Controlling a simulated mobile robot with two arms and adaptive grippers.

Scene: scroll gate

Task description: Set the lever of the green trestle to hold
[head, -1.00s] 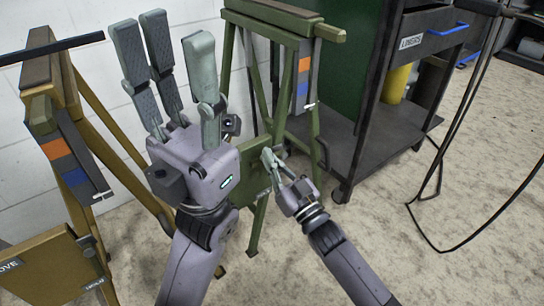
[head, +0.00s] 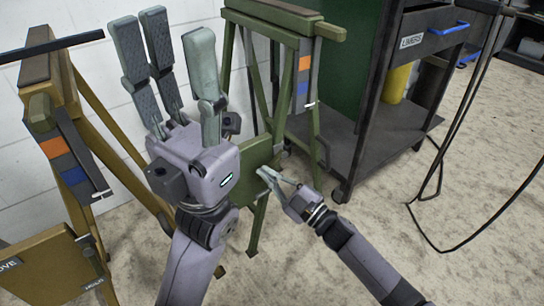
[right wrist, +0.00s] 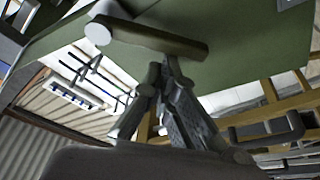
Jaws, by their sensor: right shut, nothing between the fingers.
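The green trestle (head: 285,85) stands by the wall in the head view, with a green panel (head: 258,155) low between its legs. My left gripper (head: 168,35) is open and empty, fingers pointing up, and hides part of the trestle and panel. My right gripper (head: 263,173) is shut and empty at the panel's lower right. In the right wrist view its fingers (right wrist: 168,70) are just below a dark olive bar (right wrist: 155,40) with a pale round end, in front of a green surface. This bar looks like the lever; I cannot tell whether the fingers touch it.
A yellow-brown trestle (head: 45,85) stands at left, with a panel (head: 45,270) lettered at its corners. A dark cart (head: 360,150) labelled "LINERS" is at right. A black cable (head: 410,215) hangs down to the floor. The floor (head: 320,270) at front is clear.

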